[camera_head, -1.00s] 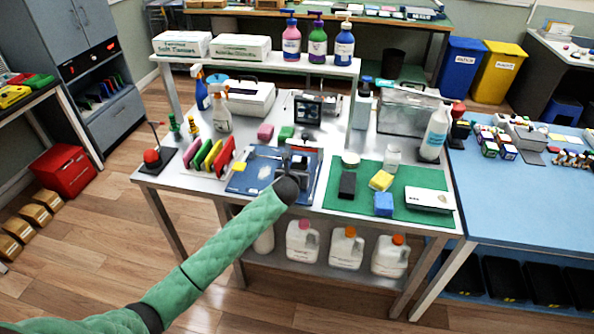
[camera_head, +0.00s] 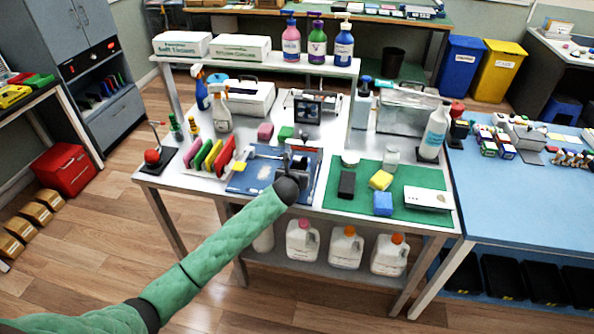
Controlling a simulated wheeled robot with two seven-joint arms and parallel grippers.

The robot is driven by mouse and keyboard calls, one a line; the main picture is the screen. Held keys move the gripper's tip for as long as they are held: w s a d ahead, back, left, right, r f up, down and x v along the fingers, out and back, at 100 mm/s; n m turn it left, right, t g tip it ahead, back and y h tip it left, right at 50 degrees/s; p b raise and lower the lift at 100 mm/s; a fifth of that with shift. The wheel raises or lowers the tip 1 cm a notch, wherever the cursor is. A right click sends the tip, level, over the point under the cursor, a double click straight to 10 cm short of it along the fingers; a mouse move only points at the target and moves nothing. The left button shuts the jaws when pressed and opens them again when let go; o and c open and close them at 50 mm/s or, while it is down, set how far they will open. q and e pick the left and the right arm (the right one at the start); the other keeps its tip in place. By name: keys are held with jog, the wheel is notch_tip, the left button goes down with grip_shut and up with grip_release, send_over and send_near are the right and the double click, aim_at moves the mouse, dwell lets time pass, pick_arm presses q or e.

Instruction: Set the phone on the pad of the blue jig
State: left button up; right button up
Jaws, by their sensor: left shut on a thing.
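My left arm reaches in from the lower left. Its dark round wrist is over the front of the steel table, and my left gripper (camera_head: 296,164) is just beyond it, low over a blue board (camera_head: 247,182). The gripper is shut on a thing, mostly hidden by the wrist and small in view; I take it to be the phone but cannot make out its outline. The blue board looks like the blue jig, and its pad cannot be told apart here. Whether the held thing touches the board cannot be told. My right gripper is not in view.
A green mat (camera_head: 412,178) to the right carries a black block (camera_head: 347,184), yellow and blue sponges (camera_head: 382,204) and a white flat box (camera_head: 427,199). Coloured upright pads (camera_head: 210,157) stand left of the board. Spray bottles and a framed stand (camera_head: 308,110) are behind.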

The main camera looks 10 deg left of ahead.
pick_arm(q)
jog(key=shift+f+p, duration=0.15)
jog(key=shift+p, duration=0.15)
dwell(0.6)
jog(key=o, duration=1.2)
jog(key=shift+c, duration=0.2)
